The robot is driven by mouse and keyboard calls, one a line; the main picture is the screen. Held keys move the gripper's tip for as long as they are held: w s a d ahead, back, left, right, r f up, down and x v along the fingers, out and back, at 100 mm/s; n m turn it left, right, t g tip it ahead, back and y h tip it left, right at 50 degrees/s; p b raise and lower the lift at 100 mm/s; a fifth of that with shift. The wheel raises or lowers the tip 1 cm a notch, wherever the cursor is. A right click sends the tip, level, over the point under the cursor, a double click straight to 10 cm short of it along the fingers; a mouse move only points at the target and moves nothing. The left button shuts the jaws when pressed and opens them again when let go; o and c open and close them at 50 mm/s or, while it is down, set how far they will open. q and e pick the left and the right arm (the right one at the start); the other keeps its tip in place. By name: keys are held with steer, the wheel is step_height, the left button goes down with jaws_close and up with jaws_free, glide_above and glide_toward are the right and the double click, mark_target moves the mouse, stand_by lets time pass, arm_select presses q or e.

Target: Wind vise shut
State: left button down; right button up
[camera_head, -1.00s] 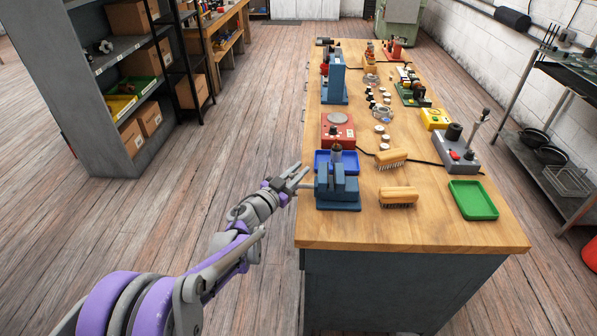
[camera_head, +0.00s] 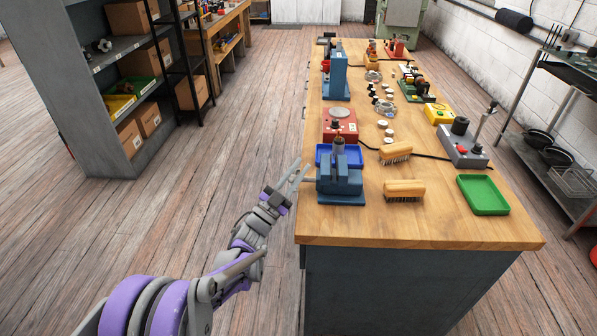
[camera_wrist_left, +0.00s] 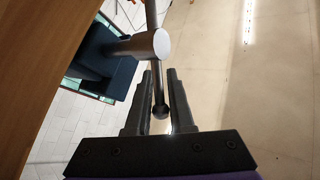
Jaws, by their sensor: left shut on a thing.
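The blue vise (camera_head: 341,187) stands at the left edge of the wooden bench, with a dark cylindrical part (camera_head: 338,147) upright at its jaws. I cannot tell whether that part is clamped. In the left wrist view, the vise's grey screw head (camera_wrist_left: 146,46) carries a thin handle bar (camera_wrist_left: 151,84) ending in a dark ball (camera_wrist_left: 160,111). My left gripper (camera_head: 299,172) is beside the vise, off the bench edge. Its fingers (camera_wrist_left: 160,78) are shut on the bar, one on each side, with the ball between them. My right gripper is out of view.
A blue tray (camera_head: 324,153) lies right behind the vise. Two wooden brushes (camera_head: 404,188) and a green tray (camera_head: 483,195) lie to the right. A red device (camera_head: 339,124) stands farther back.

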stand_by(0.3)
arm_select(q)
steer(key=c, duration=0.9)
jaws_free()
steer(key=shift+c, duration=0.2)
steer(key=b+v, duration=0.1)
steer(key=v, duration=1)
